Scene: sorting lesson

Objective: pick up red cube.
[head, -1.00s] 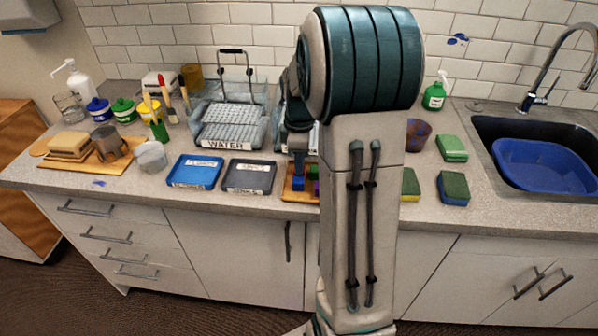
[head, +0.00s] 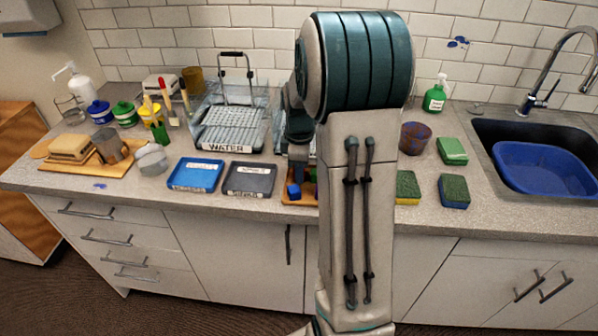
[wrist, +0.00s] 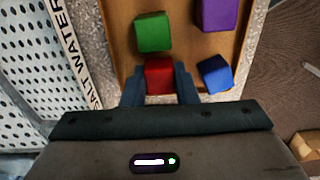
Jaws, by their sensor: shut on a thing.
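The red cube (wrist: 159,75) is between the two fingers of my gripper (wrist: 159,88) in the wrist view, and the fingers are shut on it. Whether it touches the tray below cannot be told. A green cube (wrist: 153,32) lies just beyond it, a blue cube (wrist: 214,74) to its right, and a purple block (wrist: 219,12) at the upper right. All are over or in an orange-brown tray (wrist: 183,22). In the head view my arm hides most of the tray, the red cube and the fingertips; the blue cube (head: 293,191) shows at the tray's left.
A salt water bin (wrist: 30,70) borders the tray on the left in the wrist view. In the head view, a dark tray (head: 249,179) and a blue tray (head: 195,175) stand left of it. Sponges (head: 408,187) and a brown cup (head: 414,137) stand to the right.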

